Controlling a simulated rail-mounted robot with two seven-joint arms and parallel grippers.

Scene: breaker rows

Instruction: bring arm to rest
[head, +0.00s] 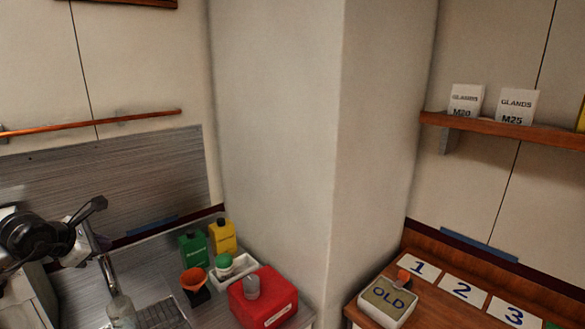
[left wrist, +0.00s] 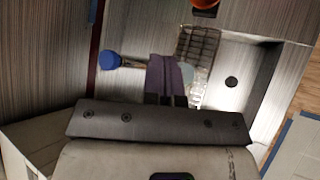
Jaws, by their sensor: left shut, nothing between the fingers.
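My left gripper (head: 90,212) is at the left edge of the head view, dark, above the metal sink counter. It is shut and holds nothing. In the left wrist view the dark gripper body spans the lower part, with its fingers (left wrist: 166,98) pointing toward the sink. A purple-grey item (left wrist: 165,72) shows just beyond the fingers; I cannot tell whether they touch it. My right gripper is not in view.
On the counter stand a green bottle (head: 193,249), a yellow bottle (head: 223,238), an orange funnel (head: 195,280) and a red box (head: 263,300). The tap (head: 107,272) is close to my left gripper. An OLD box (head: 388,296) and number cards are at right.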

